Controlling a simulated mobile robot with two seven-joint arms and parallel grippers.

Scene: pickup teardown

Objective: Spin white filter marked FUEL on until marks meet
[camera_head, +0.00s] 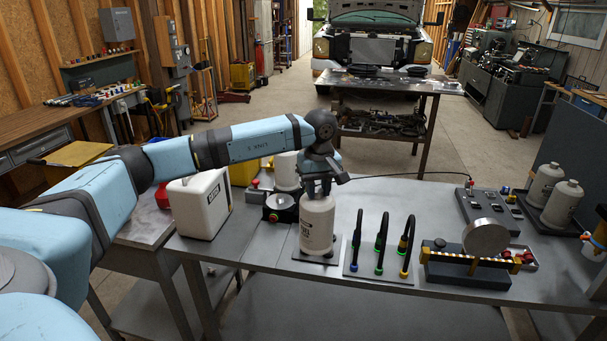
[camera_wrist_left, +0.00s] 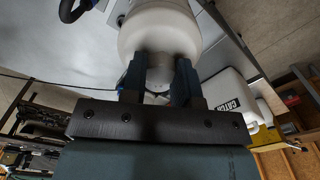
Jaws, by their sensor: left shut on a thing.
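The white filter (camera_head: 317,226) stands upright on a dark base plate (camera_head: 316,258) near the front of the metal bench. Dark lettering shows on its side, too small to read surely. My left gripper (camera_head: 318,186) comes down from above and is shut on the filter's narrow top. In the left wrist view, its two fingers (camera_wrist_left: 159,82) sit on both sides of the narrow end of the white filter (camera_wrist_left: 158,32). The marks are too small to tell whether they line up. My right gripper is in neither view.
A white box-like container (camera_head: 198,208) stands left of the filter. Three black hoses (camera_head: 381,243) rise from a plate close on its right. Farther right are a yellow-striped fixture (camera_head: 470,268) and two white bottles (camera_head: 562,203). The bench front edge is clear.

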